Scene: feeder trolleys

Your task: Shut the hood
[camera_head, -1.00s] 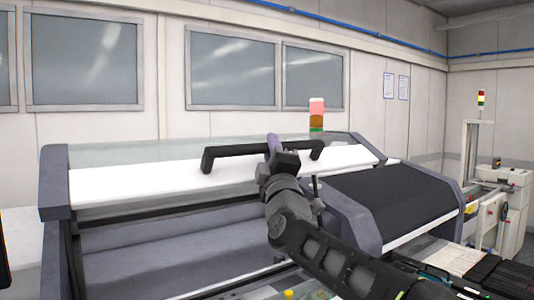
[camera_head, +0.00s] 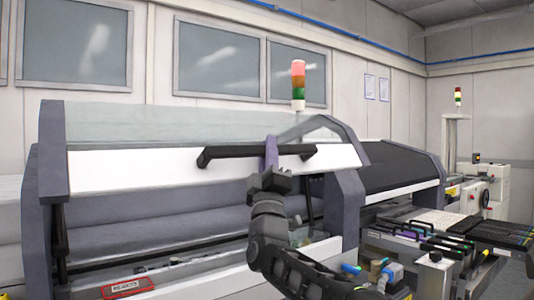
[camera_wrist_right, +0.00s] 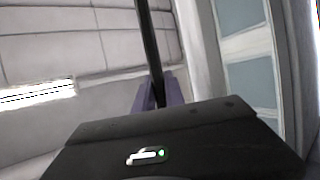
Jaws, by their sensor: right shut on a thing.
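The hood (camera_head: 120,173) of the machine is a white front panel with a translucent top, partly raised. A dark gap shows below its front edge, with the grey interior in view. A long black handle (camera_head: 225,152) runs along the hood's front. My right gripper (camera_head: 271,153) has its purple fingers shut on the handle near its right part. In the right wrist view the handle (camera_wrist_right: 150,45) runs as a dark bar between the purple fingers (camera_wrist_right: 157,92). My left gripper is in neither view.
A signal tower (camera_head: 298,85) stands behind the hood. To the right is a second dark cover (camera_head: 400,165), closed. Feeder trolleys (camera_head: 435,235) with cables and coloured parts stand at the lower right. A red-framed label (camera_head: 128,287) is on the machine's front.

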